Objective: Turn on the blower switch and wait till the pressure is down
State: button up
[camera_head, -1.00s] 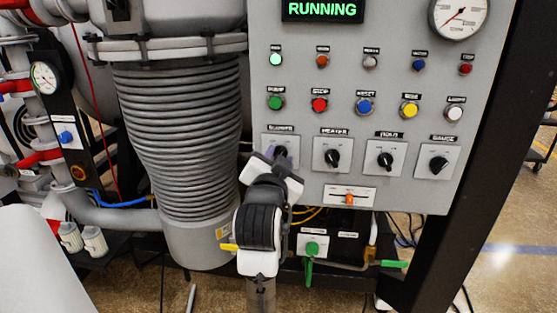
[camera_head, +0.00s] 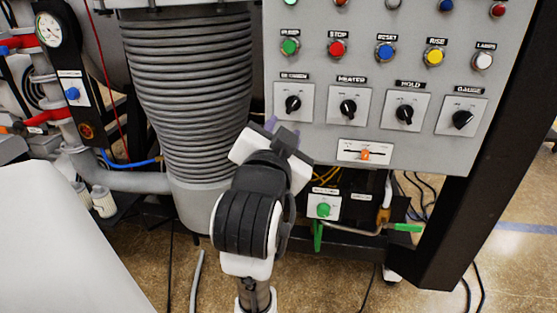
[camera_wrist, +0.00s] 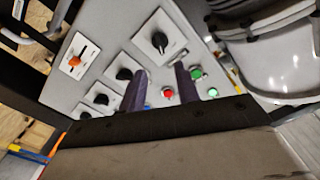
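The leftmost black rotary switch (camera_head: 293,104) in the panel's knob row sits on a white plate; its small label is hard to read, and I take it for the blower switch. Its exact setting is too small to tell. My gripper (camera_head: 277,127) is just below and left of it, apart from it. In the wrist view the two purple fingers (camera_wrist: 161,89) are spread with nothing between them, and what appears to be the same switch (camera_wrist: 160,42) lies beyond them. A round dial gauge (camera_head: 48,29) shows at upper left; its reading is not legible.
Heater (camera_head: 348,108), hold (camera_head: 404,115) and gauge (camera_head: 461,121) knobs sit to the right. Coloured buttons, including red stop (camera_head: 337,48), are above. An orange slider (camera_head: 365,154) is below. A ribbed grey bellows (camera_head: 190,100) stands close left of the panel.

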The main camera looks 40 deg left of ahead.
jog(key=shift+b+v, duration=1.55)
